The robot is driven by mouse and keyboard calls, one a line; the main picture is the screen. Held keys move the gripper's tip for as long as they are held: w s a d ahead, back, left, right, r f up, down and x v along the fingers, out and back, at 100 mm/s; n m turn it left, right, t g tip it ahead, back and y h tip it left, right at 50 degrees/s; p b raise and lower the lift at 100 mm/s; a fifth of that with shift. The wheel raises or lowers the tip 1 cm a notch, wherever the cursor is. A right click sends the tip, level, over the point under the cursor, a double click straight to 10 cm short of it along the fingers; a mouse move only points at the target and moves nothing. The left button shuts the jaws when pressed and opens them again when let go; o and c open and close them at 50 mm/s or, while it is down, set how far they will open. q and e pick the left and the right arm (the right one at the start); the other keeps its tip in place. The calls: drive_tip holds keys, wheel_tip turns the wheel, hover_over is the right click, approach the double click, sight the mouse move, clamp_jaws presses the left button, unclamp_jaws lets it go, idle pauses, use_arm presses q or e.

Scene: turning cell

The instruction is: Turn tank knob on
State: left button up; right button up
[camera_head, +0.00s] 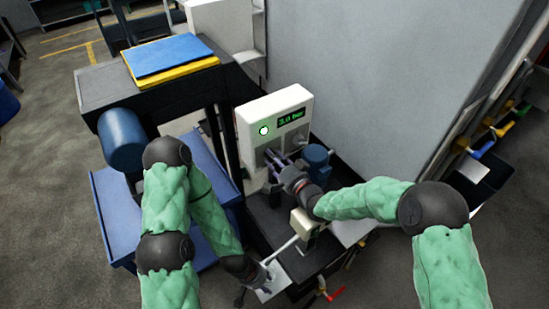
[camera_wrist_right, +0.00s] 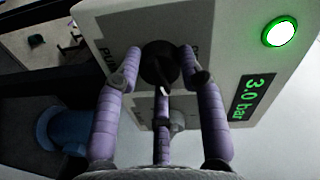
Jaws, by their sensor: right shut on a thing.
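The white control box (camera_head: 244,128) stands upright on the bench, with a lit green round lamp (camera_head: 264,130) and a green display (camera_head: 291,118) reading 3.0 bar. In the right wrist view, the black knob (camera_wrist_right: 158,62) on the box face sits between the purple fingers of my right gripper (camera_wrist_right: 162,75). The fingers are closed on the knob, and lettering beside it is partly hidden. In the head view my right gripper (camera_head: 275,160) covers the knob. My left gripper (camera_head: 256,281) is low, by a white plate; its finger opening is too small to tell.
A blue motor-like part (camera_head: 316,156) stands just right of my right gripper. A blue and yellow stack (camera_head: 170,55) lies on the dark machine to the left. A large grey wall panel (camera_head: 385,85) is behind. A red-handled valve (camera_head: 334,294) is at the lower front.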

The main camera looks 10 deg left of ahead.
drive_tip(key=shift+w+r+m, duration=0.1)
drive_tip(key=shift+m, duration=0.9)
drive_tip(key=shift+p, duration=0.3)
drive_tip(key=o, duration=1.1)
drive_tip(key=shift+o, duration=0.2)
drive_tip(key=v, duration=1.2)
drive_tip(key=shift+d, duration=0.15)
